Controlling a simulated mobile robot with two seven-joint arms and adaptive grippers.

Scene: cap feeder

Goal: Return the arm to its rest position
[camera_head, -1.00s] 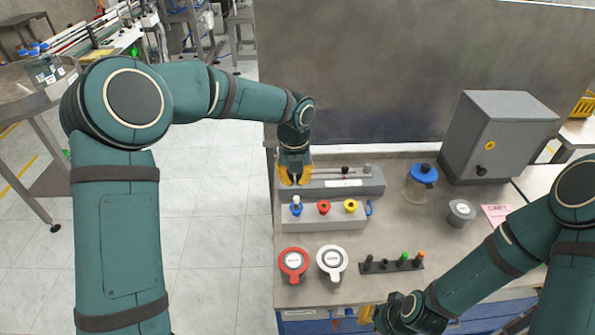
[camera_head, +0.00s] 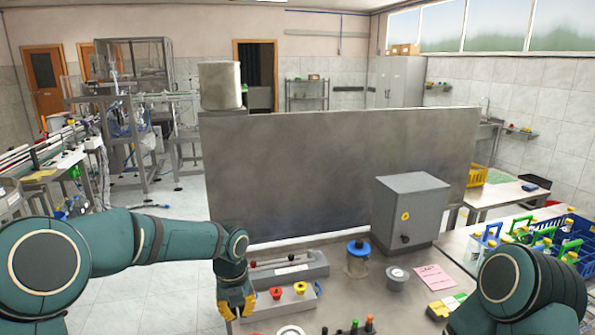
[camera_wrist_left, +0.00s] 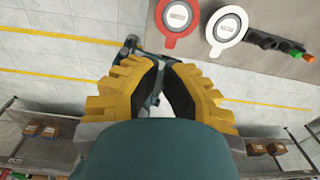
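My left arm comes in from the left in the head view. My right arm (camera_head: 525,290) shows only in part at the lower right. Its gripper is out of view.
A tall grey panel (camera_head: 300,175) stands behind. Red (camera_wrist_left: 178,18) and white (camera_wrist_left: 226,26) lids show in the left wrist view, beyond the fingers.

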